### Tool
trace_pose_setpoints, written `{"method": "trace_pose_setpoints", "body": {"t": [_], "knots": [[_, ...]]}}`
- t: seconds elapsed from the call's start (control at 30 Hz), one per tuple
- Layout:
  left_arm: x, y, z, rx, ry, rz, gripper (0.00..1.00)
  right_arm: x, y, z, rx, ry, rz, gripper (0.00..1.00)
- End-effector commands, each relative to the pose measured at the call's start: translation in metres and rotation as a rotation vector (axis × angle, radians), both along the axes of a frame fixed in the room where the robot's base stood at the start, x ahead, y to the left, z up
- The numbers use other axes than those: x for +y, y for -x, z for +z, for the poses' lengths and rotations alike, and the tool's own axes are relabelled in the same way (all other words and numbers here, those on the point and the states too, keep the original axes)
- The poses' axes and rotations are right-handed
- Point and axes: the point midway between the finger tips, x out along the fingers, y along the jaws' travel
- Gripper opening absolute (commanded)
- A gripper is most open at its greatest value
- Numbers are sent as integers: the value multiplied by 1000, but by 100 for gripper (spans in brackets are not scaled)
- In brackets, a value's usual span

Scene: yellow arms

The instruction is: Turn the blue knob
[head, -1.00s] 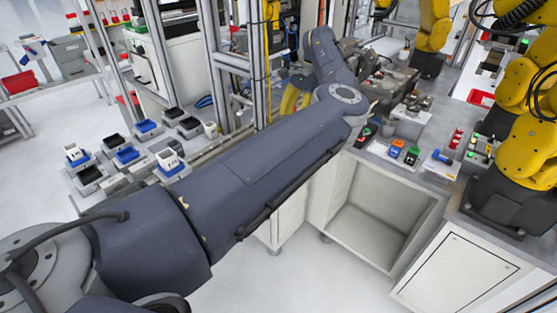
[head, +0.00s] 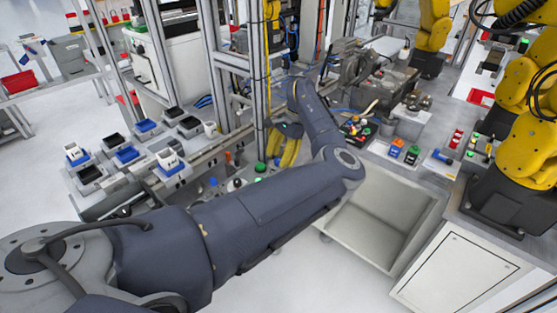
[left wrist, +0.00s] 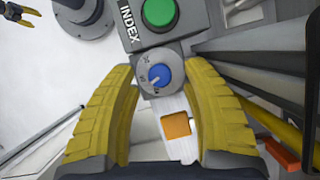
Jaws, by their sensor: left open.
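The blue knob (left wrist: 158,75) sits on a grey dial plate with markings, at the end of a dark control box (left wrist: 160,30). A green button and the word INDEX show on the box in the left wrist view. My left gripper (left wrist: 158,68) is open, with its yellow fingers on either side of the dial plate and nothing held. Whether the fingers touch the knob or the plate, I cannot tell. In the head view the left gripper (head: 281,150) points down beside the metal frame; the knob cannot be made out there. A small, distant gripper (left wrist: 20,12), possibly my right one, shows at the upper left.
A metal upright (head: 258,75) stands close to the left gripper. An orange square (left wrist: 177,125) lies between the fingers' bases in the left wrist view. Dark rails (left wrist: 260,60) run along the right. Several coloured switches (head: 397,146) stand on the bench further right.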

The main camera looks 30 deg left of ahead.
Motion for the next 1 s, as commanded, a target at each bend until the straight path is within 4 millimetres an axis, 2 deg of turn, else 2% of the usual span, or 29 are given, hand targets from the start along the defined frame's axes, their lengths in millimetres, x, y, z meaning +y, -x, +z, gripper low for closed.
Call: {"method": "trace_pose_setpoints", "body": {"t": [0.17,0.53,0.93,1.0], "knots": [[1,3,-8,1,0,0,47,0,0,0,0,0,0,61],[1,4,-9,0,0,0,47,0,0,0,0,0,0,61],[1,4,-9,0,0,0,0,0,0,0,0,0,0,61],[1,4,-9,0,0,0,0,0,0,0,0,0,0,61]]}}
